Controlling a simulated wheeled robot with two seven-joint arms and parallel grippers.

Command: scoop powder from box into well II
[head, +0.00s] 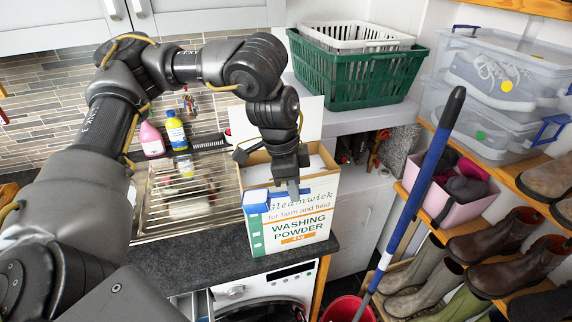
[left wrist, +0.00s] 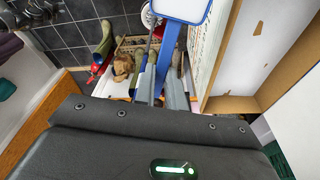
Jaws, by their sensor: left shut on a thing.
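My left gripper (head: 291,190) is shut on the handle of a blue scoop (head: 256,202), in front of the washing powder box's upper part. The scoop's cup points left in the head view; in the left wrist view the scoop (left wrist: 168,45) runs up from between the fingers (left wrist: 165,92), its pale inside cut by the top edge. I cannot tell whether it holds powder. The open-topped washing powder box (head: 290,236) stands on the dark worktop; its inside is partly hidden by my gripper. The washing machine's drawer (head: 203,306) shows partly at the bottom; its wells cannot be made out.
A wire drying rack (head: 150,212) and a yellow bottle (head: 176,131) are left of the box. A green basket (head: 357,72) stands behind. A blue-handled pole (head: 417,185) rises from a red bucket (head: 347,309) at right, near shelves of boots (head: 507,272).

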